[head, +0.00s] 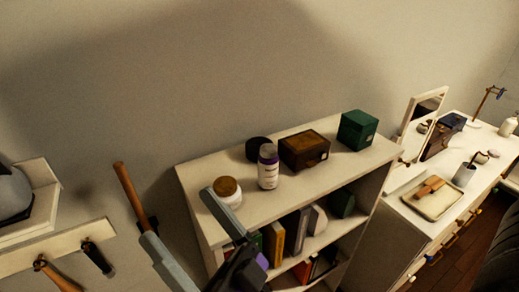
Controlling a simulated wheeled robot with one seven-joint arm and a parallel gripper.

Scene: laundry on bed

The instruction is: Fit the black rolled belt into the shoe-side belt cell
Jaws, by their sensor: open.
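No belt cell or shoes can be made out in this view. My gripper (178,216) is at the lower left, in front of the shelf unit. Its two grey fingers are spread apart with nothing visible between them.
The shelf unit (192,187) also bears a brown-lidded jar (227,192), the bottle (268,168), a brown box (304,150) and a green box (357,130). Books stand below. A white dresser (398,205) with a tray and mirror is at right. Wall hooks are at lower left.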

